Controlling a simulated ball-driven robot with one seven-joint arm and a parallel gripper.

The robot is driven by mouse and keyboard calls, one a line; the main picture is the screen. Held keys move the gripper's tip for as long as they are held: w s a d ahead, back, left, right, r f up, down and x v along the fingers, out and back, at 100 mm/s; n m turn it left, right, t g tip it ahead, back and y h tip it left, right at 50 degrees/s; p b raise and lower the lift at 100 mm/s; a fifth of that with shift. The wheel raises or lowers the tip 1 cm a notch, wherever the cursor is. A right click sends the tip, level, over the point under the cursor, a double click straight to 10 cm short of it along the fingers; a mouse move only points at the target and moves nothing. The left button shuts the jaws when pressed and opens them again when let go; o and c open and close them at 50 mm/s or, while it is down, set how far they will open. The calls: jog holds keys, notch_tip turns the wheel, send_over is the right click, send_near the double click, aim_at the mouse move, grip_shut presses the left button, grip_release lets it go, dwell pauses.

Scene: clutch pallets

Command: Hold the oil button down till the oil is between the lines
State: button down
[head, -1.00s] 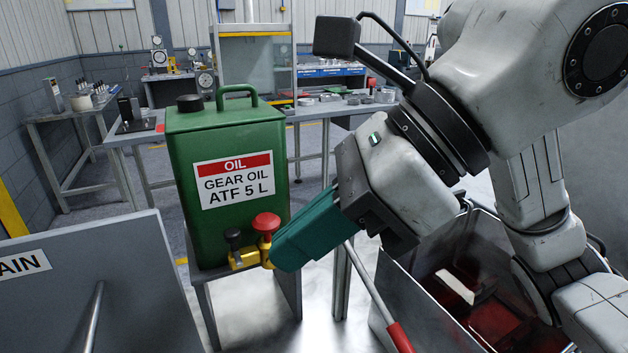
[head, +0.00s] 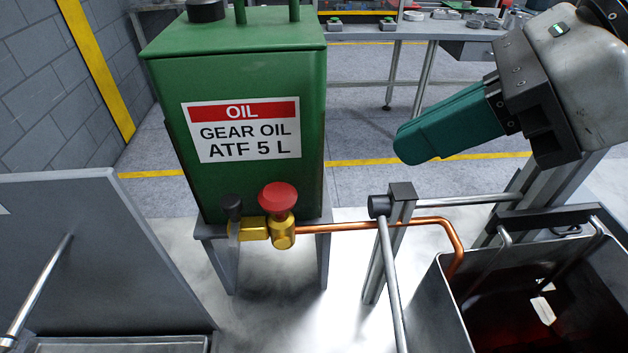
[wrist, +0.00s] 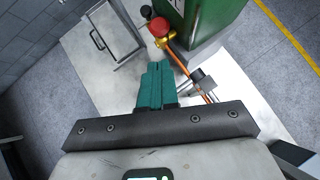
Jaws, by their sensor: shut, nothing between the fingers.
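The red mushroom-shaped oil button (head: 278,197) sits on a brass valve (head: 284,236) at the front foot of the green oil can (head: 165,130), labelled gear oil. Both also show in the wrist view, the button (wrist: 158,27) beyond my fingertips. My gripper (head: 402,146), with teal fingers, is shut and empty. In the head view it hangs to the right of the button and higher in the picture, clearly apart from it. The wrist view shows its closed fingers (wrist: 157,66) pointing towards the valve. No oil level lines can be made out.
A copper pipe (head: 350,226) runs from the valve to an open metal bin (head: 432,310) with dark red inside. A post with a lever rod (head: 388,270) stands between them. A grey panel (head: 100,250) is at the left. A workbench (head: 450,32) stands behind.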

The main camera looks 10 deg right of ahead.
aim_at(291, 199)
jog(key=x, duration=1.4)
jog(key=shift+s+a+p, duration=0.1)
jog(key=shift+p, duration=0.3)
jog(key=shift+r, duration=0.1)
notch_tip(291, 199, down, 2)
jog(key=b, duration=0.3)
jog(key=shift+s+f, duration=0.1)
jog(key=shift+f, duration=0.15)
dwell(1.3)
dwell(1.0)
jog(key=v, duration=1.1)
jog(key=shift+r, duration=0.15)
jog(key=shift+r, duration=0.1)
